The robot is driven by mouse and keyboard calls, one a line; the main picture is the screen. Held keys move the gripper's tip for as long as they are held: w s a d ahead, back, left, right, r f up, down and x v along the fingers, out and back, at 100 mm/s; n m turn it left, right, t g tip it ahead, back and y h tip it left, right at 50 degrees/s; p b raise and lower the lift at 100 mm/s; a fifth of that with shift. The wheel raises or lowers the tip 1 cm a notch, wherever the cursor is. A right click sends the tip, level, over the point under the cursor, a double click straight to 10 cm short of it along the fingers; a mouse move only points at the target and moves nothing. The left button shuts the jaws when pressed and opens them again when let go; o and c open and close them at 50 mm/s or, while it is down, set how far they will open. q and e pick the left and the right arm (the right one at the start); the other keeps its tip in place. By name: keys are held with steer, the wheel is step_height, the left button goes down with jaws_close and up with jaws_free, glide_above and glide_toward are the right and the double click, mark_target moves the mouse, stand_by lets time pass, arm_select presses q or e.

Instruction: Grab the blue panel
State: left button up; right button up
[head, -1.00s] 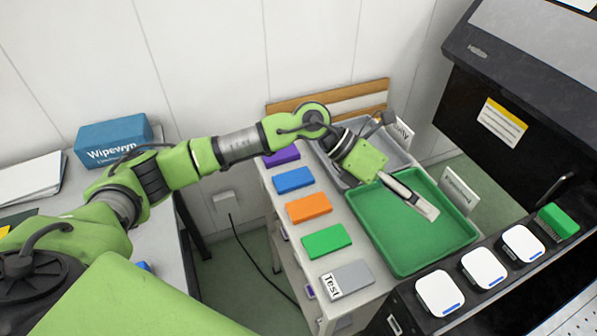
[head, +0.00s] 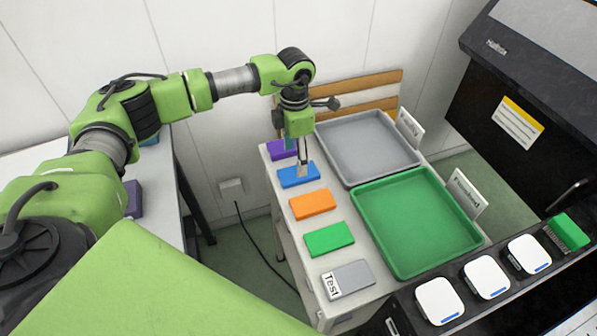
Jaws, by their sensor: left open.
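The blue panel (head: 290,180) lies flat on the white cabinet top, between the purple panel (head: 280,151) and the orange panel (head: 312,204). My left gripper (head: 302,171) points down right over the blue panel. Its fingers cover part of the panel's right half. The gripper is open, with nothing seen held in it. Whether the fingertips touch the panel I cannot tell. My right gripper is out of view.
A green panel (head: 329,239) and a grey panel (head: 357,275) labelled Test lie nearer in the same row. The empty grey tray (head: 366,148) and green tray (head: 418,222) sit to the right. A black machine (head: 520,110) stands at the far right.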

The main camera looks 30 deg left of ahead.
mark_target(288, 178)
arm_select(q)
steer(key=shift+w+d+f+p, duration=0.15)
steer(key=shift+f+p, duration=0.35)
steer(key=shift+f, duration=0.95)
steer(key=shift+w+d+f+p, duration=0.1)
steer(key=shift+d+f+p, duration=0.3)
steer(key=shift+f, duration=1.05)
steer(key=shift+a, duration=0.15)
steer(key=c, duration=1.2)
